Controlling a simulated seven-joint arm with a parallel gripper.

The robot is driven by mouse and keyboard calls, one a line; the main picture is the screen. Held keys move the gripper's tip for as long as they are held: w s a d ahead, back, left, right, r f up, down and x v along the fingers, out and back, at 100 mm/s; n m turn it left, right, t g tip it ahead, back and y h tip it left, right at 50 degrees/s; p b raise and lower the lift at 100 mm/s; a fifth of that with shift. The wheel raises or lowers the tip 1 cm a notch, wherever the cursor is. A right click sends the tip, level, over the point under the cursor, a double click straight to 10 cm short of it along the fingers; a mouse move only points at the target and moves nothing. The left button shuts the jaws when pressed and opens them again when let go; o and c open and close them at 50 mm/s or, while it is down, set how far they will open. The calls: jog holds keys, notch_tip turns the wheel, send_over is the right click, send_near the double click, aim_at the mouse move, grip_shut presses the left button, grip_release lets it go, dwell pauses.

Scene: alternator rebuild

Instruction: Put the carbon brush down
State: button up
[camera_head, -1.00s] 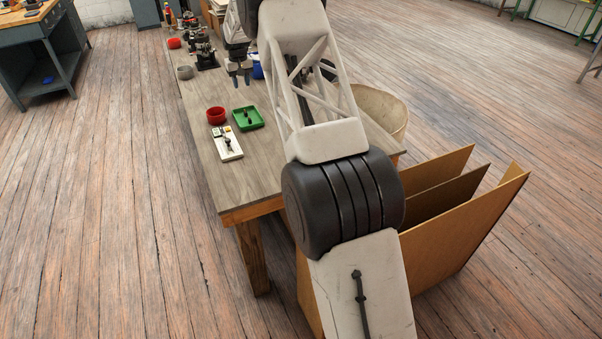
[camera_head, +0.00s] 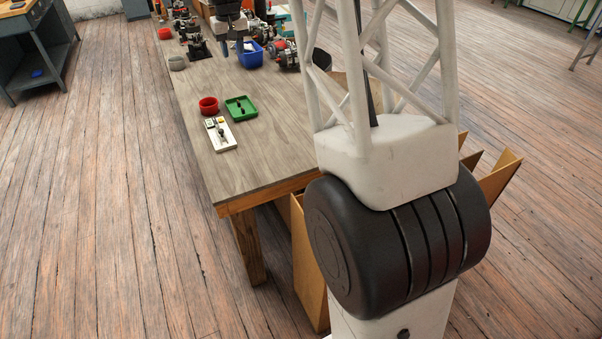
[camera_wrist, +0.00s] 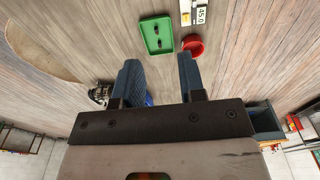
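My gripper (camera_head: 231,46) is over the far part of the workbench in the head view, close to a blue bin. In the wrist view its two fingers (camera_wrist: 158,62) stand well apart, and nothing shows between them. A green tray (camera_head: 249,116) on the bench holds small dark pieces (camera_head: 240,105); the carbon brush may be among them, but they are too small to tell. The green tray (camera_wrist: 146,42) also shows beyond the fingertips in the wrist view, apart from them.
A red bowl (camera_head: 209,106) and a white board with small devices (camera_head: 221,135) lie beside the tray. The near bench top (camera_head: 245,170) is clear.

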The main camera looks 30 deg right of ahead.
jog(key=s+a+r+t, duration=0.15)
jog(key=s+r, duration=0.25)
jog(key=s, duration=1.1)
jog(key=s+a+r+g, duration=0.1)
jog(key=s+a+r, duration=0.15)
jog(key=s, duration=1.15)
jog(key=s+f, duration=0.3)
jog(key=s, duration=1)
jog(key=s+a+f+t, duration=0.1)
jog(key=s+f, duration=0.2)
jog(key=s, duration=1.1)
jog(key=shift+s+f, duration=0.15)
jog(key=shift+f, duration=0.15)
